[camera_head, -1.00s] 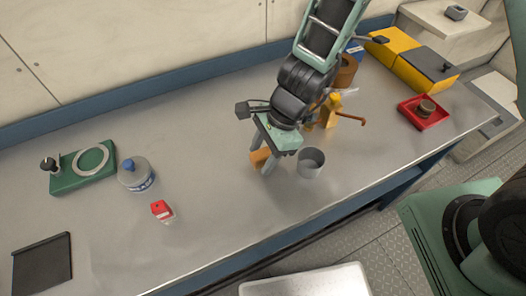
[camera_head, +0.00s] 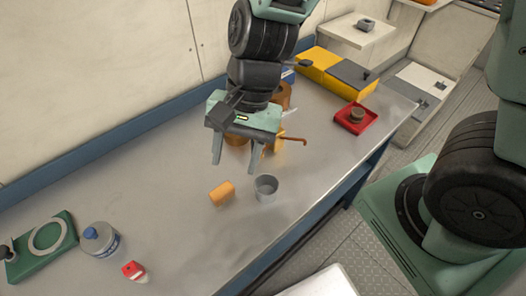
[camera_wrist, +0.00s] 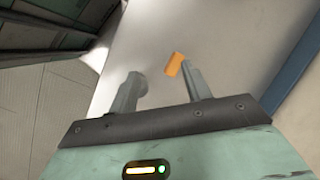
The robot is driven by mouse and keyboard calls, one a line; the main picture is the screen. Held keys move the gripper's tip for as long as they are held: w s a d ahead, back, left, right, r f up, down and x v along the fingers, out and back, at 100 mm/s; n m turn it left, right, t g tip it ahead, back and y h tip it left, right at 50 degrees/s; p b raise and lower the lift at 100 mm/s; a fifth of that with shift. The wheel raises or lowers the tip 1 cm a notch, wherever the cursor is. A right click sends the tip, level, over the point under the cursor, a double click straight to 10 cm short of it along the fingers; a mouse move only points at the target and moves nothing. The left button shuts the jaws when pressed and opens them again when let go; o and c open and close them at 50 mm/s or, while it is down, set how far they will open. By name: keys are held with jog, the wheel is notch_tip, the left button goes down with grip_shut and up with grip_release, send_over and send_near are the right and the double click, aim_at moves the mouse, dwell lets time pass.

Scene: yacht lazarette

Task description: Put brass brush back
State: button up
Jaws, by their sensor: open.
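I cannot make out a brass brush for certain. A small orange block (camera_head: 222,194) lies on the grey bench top (camera_head: 170,215), just left of an open grey cup (camera_head: 265,187). My gripper (camera_head: 235,165) is open and points down above and behind the block, with nothing between its fingers. In the wrist view the orange block (camera_wrist: 174,65) shows beyond the fingertips, nearer the right finger. Orange-brown items (camera_head: 282,140) stand behind my gripper, partly hidden by it.
A red tray (camera_head: 345,124) with a brown round thing, and a yellow and grey box (camera_head: 340,72), stand at the right. A green plate with a ring (camera_head: 25,262), a blue-capped jar (camera_head: 100,241) and a red-topped bottle (camera_head: 134,272) stand at left.

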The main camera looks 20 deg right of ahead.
jog(key=s+d+r+n+t+h, duration=0.1)
jog(key=s+d+r+n+h, duration=0.2)
jog(key=n, duration=1.1)
jog(key=s+d+r, duration=0.1)
jog(key=s+r, duration=0.2)
jog(key=s, duration=0.1)
jog(key=shift+d+n+t, duration=0.25)
jog(key=shift+n+t, duration=0.05)
jog(key=shift+t, duration=0.1)
